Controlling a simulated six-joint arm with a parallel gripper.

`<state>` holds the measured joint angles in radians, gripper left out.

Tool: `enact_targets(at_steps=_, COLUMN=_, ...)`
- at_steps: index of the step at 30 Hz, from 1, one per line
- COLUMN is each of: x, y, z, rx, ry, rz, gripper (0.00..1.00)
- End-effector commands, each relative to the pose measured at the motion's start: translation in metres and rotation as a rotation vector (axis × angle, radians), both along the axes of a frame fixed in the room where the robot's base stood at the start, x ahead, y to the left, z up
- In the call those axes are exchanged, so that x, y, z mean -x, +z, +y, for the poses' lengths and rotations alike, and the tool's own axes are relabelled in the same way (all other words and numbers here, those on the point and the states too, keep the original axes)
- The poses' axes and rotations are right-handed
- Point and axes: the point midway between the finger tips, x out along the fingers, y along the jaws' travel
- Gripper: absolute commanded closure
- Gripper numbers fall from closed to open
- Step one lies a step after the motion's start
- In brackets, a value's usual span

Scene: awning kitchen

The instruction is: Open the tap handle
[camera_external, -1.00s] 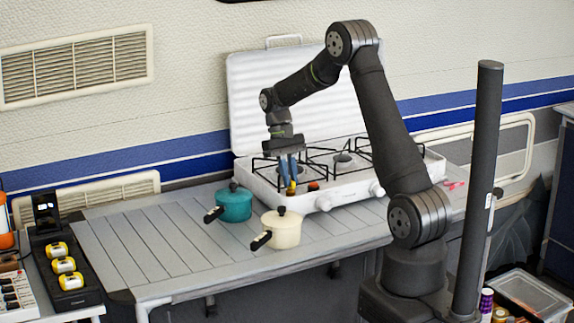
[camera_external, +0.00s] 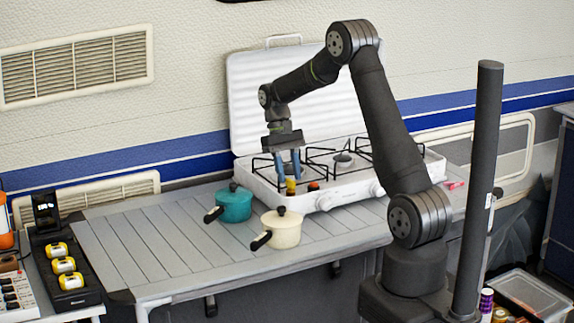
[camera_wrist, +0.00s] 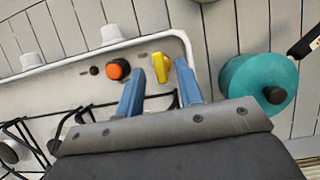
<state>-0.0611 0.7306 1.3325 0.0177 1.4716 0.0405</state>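The tap handle is a small yellow lever (camera_external: 291,186) at the front left of the white gas stove (camera_external: 340,190), beside an orange knob (camera_external: 314,186). In the wrist view the yellow handle (camera_wrist: 160,67) lies between and just beyond my blue fingertips. My gripper (camera_external: 289,176) points down over this front corner of the stove, with its fingers apart. In the wrist view my gripper (camera_wrist: 160,70) is open, with a visible gap on both sides of the handle. I cannot tell the exact height of the fingertips over it.
A teal pot (camera_external: 234,203) and a cream pot (camera_external: 282,228) stand on the slatted table (camera_external: 150,250) just left of and in front of the stove. Black burner grates (camera_external: 330,155) and the raised lid (camera_external: 250,90) are close behind my gripper.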

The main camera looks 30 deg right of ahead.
Motion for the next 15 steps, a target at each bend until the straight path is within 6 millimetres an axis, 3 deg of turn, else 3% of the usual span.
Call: enact_targets(at_steps=15, x=-0.047, y=0.110, z=0.001, rx=0.000, ry=0.000, rz=-0.005, gripper=0.66)
